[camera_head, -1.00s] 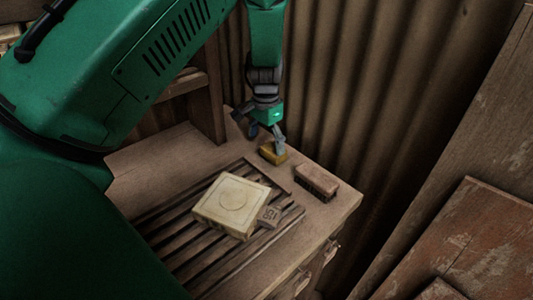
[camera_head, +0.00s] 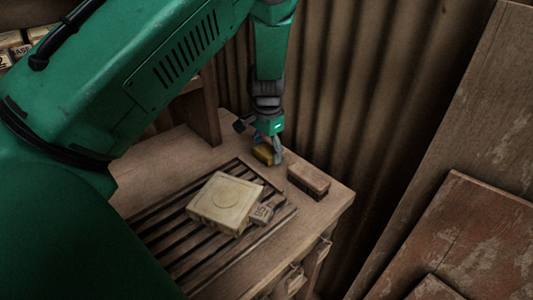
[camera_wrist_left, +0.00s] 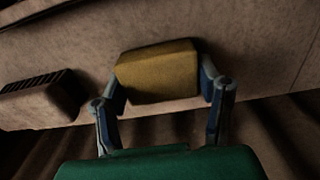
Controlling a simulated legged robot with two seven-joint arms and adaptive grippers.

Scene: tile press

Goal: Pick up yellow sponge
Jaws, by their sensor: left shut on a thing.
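The yellow sponge (camera_head: 264,153) is a small block at the back of the wooden workbench. My left gripper (camera_head: 267,145) is shut on it, with its fingers pointing down. In the left wrist view the sponge (camera_wrist_left: 158,70) sits between the two fingers, one on each side. I cannot tell for sure whether its underside is touching the bench. My right gripper is not in view.
A wooden brush (camera_head: 309,181) lies to the right of the sponge; it also shows in the left wrist view (camera_wrist_left: 40,99). A cream tile (camera_head: 225,201) and a small stamped block (camera_head: 261,213) rest on the slatted rack (camera_head: 172,240). Corrugated metal (camera_head: 360,90) stands behind.

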